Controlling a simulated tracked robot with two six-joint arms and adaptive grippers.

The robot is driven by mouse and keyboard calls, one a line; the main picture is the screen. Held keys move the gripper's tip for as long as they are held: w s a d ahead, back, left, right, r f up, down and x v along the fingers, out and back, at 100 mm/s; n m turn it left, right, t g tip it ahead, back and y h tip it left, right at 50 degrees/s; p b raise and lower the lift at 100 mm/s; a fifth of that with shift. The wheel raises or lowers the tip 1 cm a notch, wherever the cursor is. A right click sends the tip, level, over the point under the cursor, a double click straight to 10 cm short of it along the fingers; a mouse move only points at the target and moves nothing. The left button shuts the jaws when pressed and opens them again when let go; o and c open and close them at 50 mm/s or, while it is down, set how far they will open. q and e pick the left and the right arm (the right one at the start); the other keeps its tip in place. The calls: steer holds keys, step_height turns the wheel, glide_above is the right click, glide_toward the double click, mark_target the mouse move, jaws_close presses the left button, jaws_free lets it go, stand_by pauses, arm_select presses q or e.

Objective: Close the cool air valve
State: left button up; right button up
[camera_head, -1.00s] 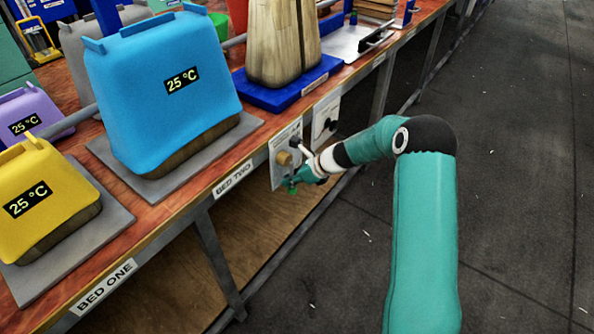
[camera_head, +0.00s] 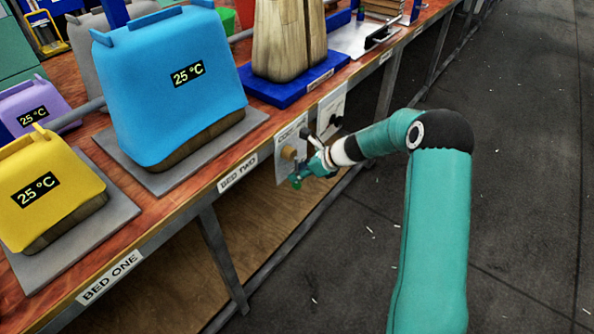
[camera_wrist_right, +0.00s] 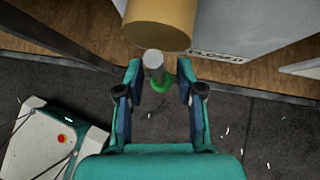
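The valve panel (camera_head: 282,168) is a pale plate on the bench front, right of the BED TWO label. It carries a round tan knob (camera_head: 288,152); a green part (camera_head: 296,182) is below it. My right gripper (camera_head: 306,171) is close in front of the panel's lower part. In the right wrist view the gripper (camera_wrist_right: 160,74) is open, its fingers on either side of a grey stub (camera_wrist_right: 153,66) with a green ring (camera_wrist_right: 161,85). I cannot tell whether they touch. The tan knob (camera_wrist_right: 160,25) is just beyond, near upside-down "CLOSED" lettering (camera_wrist_right: 215,54). My left gripper is not in view.
A second panel (camera_head: 330,112) is farther along the bench front. A blue cover (camera_head: 165,110) reading 25 °C and a yellow cover (camera_head: 45,205) stand on the bench (camera_head: 160,230). The dark floor (camera_head: 350,265) right of the bench is clear around my arm.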

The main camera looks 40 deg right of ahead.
steer(key=v, duration=1)
